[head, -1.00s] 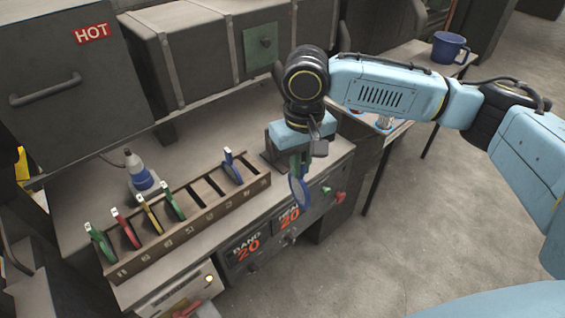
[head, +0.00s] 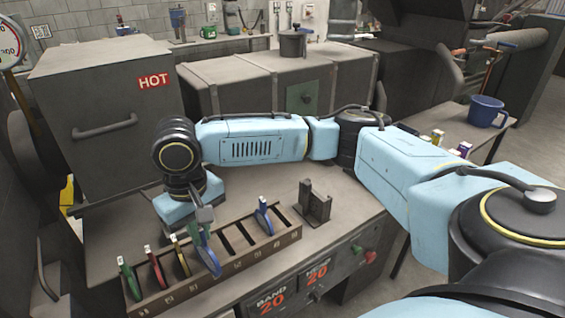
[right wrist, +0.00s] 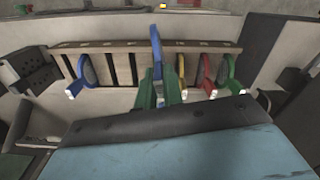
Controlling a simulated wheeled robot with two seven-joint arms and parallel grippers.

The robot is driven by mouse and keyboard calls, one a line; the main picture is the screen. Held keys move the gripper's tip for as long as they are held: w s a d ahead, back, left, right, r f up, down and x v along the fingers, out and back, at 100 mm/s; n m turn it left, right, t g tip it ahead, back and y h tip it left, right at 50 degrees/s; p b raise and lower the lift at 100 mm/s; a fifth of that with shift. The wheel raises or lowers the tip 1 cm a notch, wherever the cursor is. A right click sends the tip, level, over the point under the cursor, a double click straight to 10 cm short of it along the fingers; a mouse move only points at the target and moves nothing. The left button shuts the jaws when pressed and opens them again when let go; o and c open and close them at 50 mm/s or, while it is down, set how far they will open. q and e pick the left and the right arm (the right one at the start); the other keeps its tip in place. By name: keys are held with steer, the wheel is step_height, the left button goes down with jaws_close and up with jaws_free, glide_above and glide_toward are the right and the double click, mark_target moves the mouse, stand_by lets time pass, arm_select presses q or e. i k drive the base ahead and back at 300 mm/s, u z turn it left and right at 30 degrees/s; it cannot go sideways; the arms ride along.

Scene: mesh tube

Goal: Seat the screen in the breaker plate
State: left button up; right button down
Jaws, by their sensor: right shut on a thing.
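My right gripper (head: 205,215) is shut on a round screen with a blue rim (head: 209,263), which hangs upright below the fingers. It is over the slotted rack (head: 178,297), in front of its middle slots in the picture. In the right wrist view the held blue-rimmed screen (right wrist: 157,45) stands between two green finger pieces, with the rack (right wrist: 110,47) behind it. Whether the screen touches the rack I cannot tell. I cannot identify the breaker plate for sure. My left gripper is not in view.
The rack holds a green screen (head: 130,282), a red one (head: 156,268), a yellow one (head: 181,257) and another blue one (head: 264,218). A dark upright bracket (head: 315,207) stands right of the rack. The HOT cabinet (head: 105,110) rises behind; a blue mug (head: 487,112) stands far right.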

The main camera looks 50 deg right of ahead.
mark_target(315, 210)
steer(key=u, duration=0.05)
steer(key=k, duration=1.2)
steer(key=z, duration=0.65)
steer(key=i, duration=1)
